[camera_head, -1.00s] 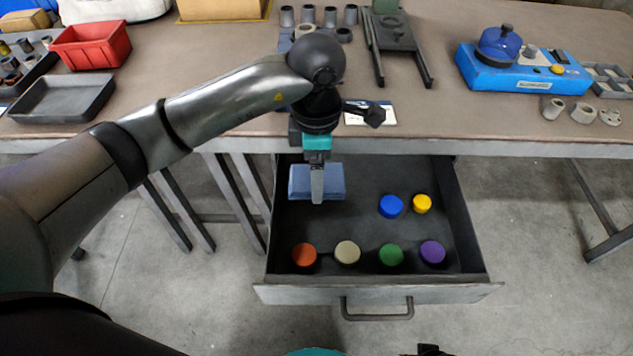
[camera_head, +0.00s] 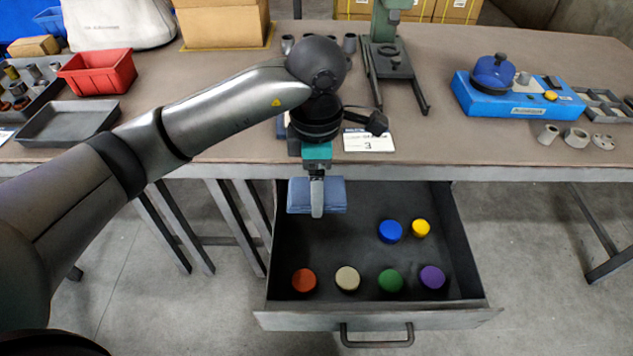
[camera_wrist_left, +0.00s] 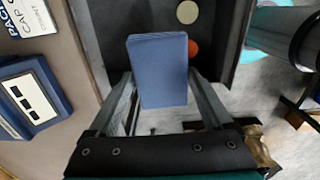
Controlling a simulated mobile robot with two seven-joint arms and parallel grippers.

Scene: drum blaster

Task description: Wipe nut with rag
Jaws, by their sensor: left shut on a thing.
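The rag, a folded blue cloth (camera_head: 333,195), is in my left gripper (camera_head: 317,205) over the back left of the open drawer (camera_head: 350,308). It also shows in the left wrist view (camera_wrist_left: 160,75), flat between the two fingers, which are shut on it. In the head view its top edge reaches the table's front edge, so it seems raised off the drawer floor. Small grey ring-like parts (camera_head: 576,138) stand at the right of the table; I cannot tell which is the nut. My right gripper is out of view.
Several coloured caps, such as a blue one (camera_head: 390,231), lie in the drawer. On the table are a blue fixture (camera_head: 520,97), a dark green press (camera_head: 392,65), a label card (camera_head: 369,140), a red bin (camera_head: 97,74) and a grey tray (camera_head: 70,122). The table's middle right is clear.

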